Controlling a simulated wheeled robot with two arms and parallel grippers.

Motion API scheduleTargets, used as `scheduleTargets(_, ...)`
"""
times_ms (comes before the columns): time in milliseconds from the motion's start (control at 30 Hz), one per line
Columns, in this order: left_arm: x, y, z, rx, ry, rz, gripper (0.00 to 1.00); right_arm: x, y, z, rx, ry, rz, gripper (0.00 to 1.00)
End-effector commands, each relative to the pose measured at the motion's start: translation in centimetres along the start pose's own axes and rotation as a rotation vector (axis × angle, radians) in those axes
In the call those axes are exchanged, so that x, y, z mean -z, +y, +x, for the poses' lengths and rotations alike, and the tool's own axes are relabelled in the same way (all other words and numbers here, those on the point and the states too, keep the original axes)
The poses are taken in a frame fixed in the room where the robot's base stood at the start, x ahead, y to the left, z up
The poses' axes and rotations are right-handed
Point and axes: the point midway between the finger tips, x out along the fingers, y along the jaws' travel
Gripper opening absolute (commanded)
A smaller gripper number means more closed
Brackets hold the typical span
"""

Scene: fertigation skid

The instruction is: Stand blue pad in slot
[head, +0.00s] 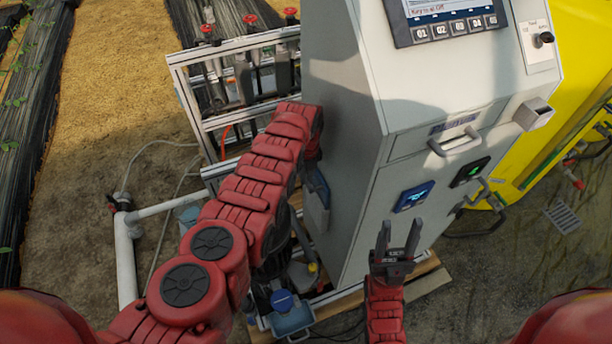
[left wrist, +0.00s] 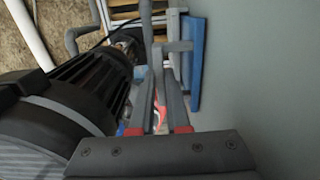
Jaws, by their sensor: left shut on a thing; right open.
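The blue pad (left wrist: 197,62) shows edge-on as a flat upright panel close to the grey cabinet wall. A grey handle-like piece (left wrist: 180,46) runs from it towards my left gripper. My left gripper (left wrist: 158,72) is shut on this piece, left of the panel. In the head view the left forearm hides its fingers. A pale pocket (head: 316,216) on the cabinet's left side looks like the slot. I cannot tell whether the pad's lower edge is inside it. My right gripper (head: 398,238) is open and empty in front of the cabinet.
The grey cabinet (head: 345,110) stands right of my left arm. A metal frame with red valves (head: 250,20) is behind it. A dark ribbed motor (left wrist: 75,85) is close on the left in the wrist view. A blue-topped pump (head: 285,302) is low down.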

Motion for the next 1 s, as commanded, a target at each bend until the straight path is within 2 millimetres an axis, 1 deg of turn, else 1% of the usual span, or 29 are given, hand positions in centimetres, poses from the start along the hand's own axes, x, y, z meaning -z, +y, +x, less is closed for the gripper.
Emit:
scheduleTargets(33,0.0,0.0,0.7,0.0,0.0,0.0,0.0,-0.1,0.0,-0.7,0.0,0.0,0.0,0.49)
scheduleTargets(700,0.0,0.0,5.1,0.0,0.0,-0.001,0.0,-0.8,-0.2,-5.0,0.0,0.0,0.0,0.49)
scheduleTargets(1000,0.0,0.1,6.4,-0.001,0.0,-0.001,0.0,-1.1,-0.3,-6.4,0.0,0.0,0.0,0.49)
